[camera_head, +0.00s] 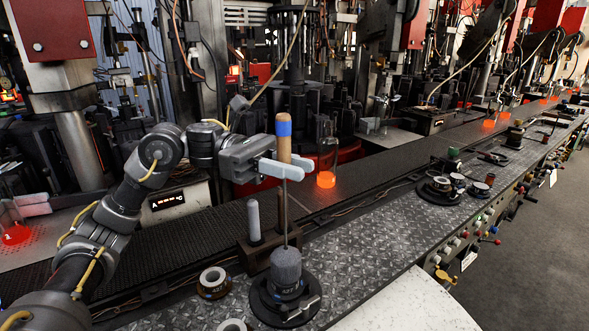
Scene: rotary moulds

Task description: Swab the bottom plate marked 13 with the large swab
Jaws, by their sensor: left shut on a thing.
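My left gripper (285,168) is shut on the large swab's wooden handle (284,140), which has a blue band near its top. The swab hangs upright; its thin rod runs down to a dark grey head (287,264). The head is at a round black plate assembly (268,308) on the near edge of the deck. Whether it touches or hovers just above cannot be told. The head hides part of the assembly, and I cannot read a 13 there. A ring-shaped plate (213,282) with a blurred marking lies to its left. My right gripper is not in view.
A dark block holder (258,256) with a grey upright swab (254,220) stands just behind the head. Another ring (232,325) is cut off at the bottom. A glass bottle (327,155) with a glowing base stands behind the gripper. More round parts (440,188) lie right.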

